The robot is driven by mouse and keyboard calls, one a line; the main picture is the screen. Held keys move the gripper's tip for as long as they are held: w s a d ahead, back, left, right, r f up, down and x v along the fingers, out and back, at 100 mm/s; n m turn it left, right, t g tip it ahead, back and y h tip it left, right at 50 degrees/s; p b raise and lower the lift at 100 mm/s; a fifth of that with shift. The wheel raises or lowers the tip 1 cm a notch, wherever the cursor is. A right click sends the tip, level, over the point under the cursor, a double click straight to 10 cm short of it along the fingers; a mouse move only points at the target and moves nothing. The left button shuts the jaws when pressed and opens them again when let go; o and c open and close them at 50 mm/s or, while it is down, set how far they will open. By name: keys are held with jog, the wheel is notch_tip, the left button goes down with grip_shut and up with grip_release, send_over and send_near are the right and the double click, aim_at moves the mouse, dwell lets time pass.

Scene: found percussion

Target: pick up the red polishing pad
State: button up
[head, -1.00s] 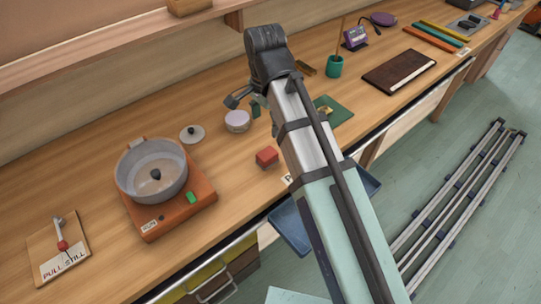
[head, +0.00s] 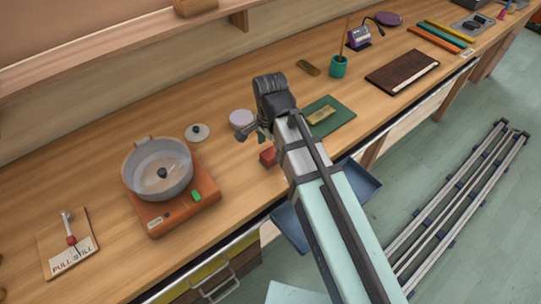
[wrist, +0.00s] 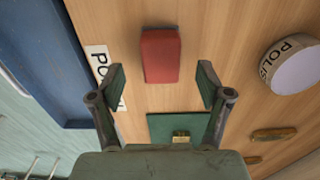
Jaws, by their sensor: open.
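The red polishing pad (wrist: 160,54) is a small red block lying on the wooden bench. In the wrist view it lies ahead of my open fingers, between their lines and apart from them. In the head view the pad (head: 268,157) is partly hidden behind my arm. My gripper (wrist: 160,84) is open and empty above the bench; in the head view its dark fingers (head: 257,134) show near the pad, partly hidden by the wrist.
A round tin marked POLISH (wrist: 292,66) stands right of the pad in the wrist view. A green mat (head: 330,116) with a brass-coloured block lies nearby. A blue tray (head: 362,181) hangs at the bench's front edge. A pot (head: 157,170) sits on an orange hotplate (head: 187,213) at left.

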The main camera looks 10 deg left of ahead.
aim_at(271, 153)
jog(key=shift+w+f+p, duration=0.1)
jog(key=shift+f+p, duration=0.5)
jog(key=shift+f, duration=1.6)
jog(key=c, duration=1.3)
